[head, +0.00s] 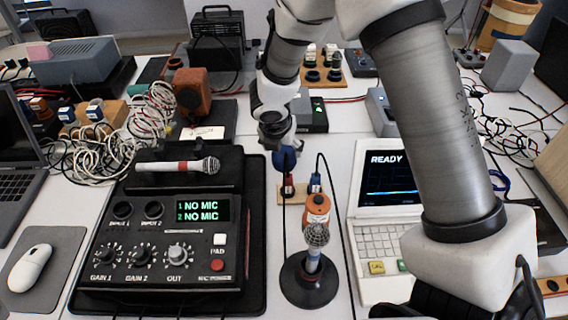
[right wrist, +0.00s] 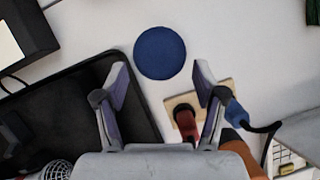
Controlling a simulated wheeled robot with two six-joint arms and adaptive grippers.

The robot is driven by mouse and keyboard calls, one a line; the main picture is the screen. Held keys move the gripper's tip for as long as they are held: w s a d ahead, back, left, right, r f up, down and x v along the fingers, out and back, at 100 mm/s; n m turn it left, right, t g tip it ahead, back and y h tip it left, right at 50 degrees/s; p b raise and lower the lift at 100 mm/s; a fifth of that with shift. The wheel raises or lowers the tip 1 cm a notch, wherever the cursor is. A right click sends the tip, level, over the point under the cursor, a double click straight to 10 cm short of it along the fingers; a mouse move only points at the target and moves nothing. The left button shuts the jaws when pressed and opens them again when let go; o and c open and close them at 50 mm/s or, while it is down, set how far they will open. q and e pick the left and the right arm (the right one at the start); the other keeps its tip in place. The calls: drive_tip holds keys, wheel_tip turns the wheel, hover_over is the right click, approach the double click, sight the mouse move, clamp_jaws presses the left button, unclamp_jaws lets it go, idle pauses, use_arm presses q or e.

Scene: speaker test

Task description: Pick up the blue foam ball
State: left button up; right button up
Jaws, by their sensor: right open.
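The blue foam ball (right wrist: 160,53) rests on the white table in the right wrist view, round and matte. It lies just past the fingertips, centred across the gap between them. In the head view the ball (head: 284,160) shows partly below my right gripper (head: 276,130), which hides the rest. In the right wrist view my right gripper (right wrist: 161,80) is open and empty, one finger on each side, pointing down at the table. I cannot tell the exact height left between fingers and ball. My left gripper is not in view.
A small wooden block (right wrist: 210,98) with red and blue plugs stands close to the right finger. A black mat (right wrist: 85,100) with the mixer (head: 165,245) lies to the left. A microphone on a round stand (head: 308,283) and a READY terminal (head: 385,215) are nearer the front.

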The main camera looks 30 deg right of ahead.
sight(285, 155)
drive_tip(key=b+x, duration=0.1)
drive_tip(key=x, duration=0.5)
drive_tip(key=shift+w+d+f+b, duration=0.1)
drive_tip(key=shift+w+d+b, duration=0.1)
drive_tip(key=shift+b, duration=0.1)
drive_tip(key=shift+s, duration=0.1)
drive_tip(key=c, duration=0.5)
drive_tip(key=shift+c, duration=0.2)
